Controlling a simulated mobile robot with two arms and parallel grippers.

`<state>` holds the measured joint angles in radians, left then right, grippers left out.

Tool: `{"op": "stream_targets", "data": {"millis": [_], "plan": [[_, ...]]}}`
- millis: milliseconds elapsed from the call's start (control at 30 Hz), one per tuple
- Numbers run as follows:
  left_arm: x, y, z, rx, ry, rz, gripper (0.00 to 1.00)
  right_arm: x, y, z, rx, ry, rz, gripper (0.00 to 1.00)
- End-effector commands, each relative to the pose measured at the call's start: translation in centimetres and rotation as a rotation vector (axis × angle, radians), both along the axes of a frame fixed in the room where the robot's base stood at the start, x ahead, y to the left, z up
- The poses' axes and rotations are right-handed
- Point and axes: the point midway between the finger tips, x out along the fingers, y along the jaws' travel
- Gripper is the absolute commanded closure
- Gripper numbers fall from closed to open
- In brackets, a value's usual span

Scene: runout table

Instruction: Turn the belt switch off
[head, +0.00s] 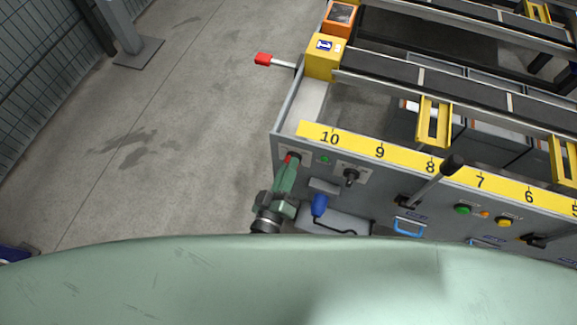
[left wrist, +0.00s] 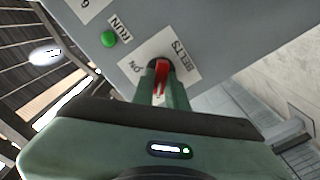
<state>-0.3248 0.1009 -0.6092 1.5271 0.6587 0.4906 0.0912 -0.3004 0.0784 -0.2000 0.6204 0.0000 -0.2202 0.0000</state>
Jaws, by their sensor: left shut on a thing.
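The belt switch (left wrist: 161,72) is a red handle on a dark round base, on a white plate lettered BELTS and ON in the left wrist view. In the head view, a bit of its red (head: 288,159) shows at the left end of the table's front panel. My green left gripper (head: 287,172) reaches up to it. In the left wrist view its two fingers (left wrist: 161,94) are shut on the red handle, one on each side. The fingers hide part of the handle. My right gripper is in neither view.
A green RUN lamp (left wrist: 109,39) sits beside the switch plate. Along the panel are a black knob (head: 351,176), a blue-handled thing (head: 320,205), a black-knobbed lever (head: 452,165) and a green button (head: 462,209). A red-tipped lever (head: 264,59) sticks out left. The floor at left is clear.

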Motion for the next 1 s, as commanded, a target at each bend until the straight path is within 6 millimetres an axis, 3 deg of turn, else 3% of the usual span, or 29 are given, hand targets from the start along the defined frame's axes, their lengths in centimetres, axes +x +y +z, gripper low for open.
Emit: {"op": "stream_targets", "data": {"millis": [167, 200, 267, 667, 1000], "plan": [[-0.1, 0.0, -0.1, -0.003, 0.005, -0.001, 1.00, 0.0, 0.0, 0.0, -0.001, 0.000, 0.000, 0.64], [-0.1, 0.0, -0.1, -0.003, 0.005, -0.001, 0.81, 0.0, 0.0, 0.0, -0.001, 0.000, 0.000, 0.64], [-0.1, 0.0, -0.1, -0.003, 0.005, -0.001, 0.65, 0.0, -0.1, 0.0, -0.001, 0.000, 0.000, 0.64], [-0.6, 0.2, -0.1, -0.001, 0.003, 0.000, 0.65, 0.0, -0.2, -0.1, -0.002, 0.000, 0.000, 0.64], [-5.9, 1.9, -0.2, -0.001, 0.005, 0.000, 0.65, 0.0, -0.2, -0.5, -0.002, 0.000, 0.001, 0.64]]}}
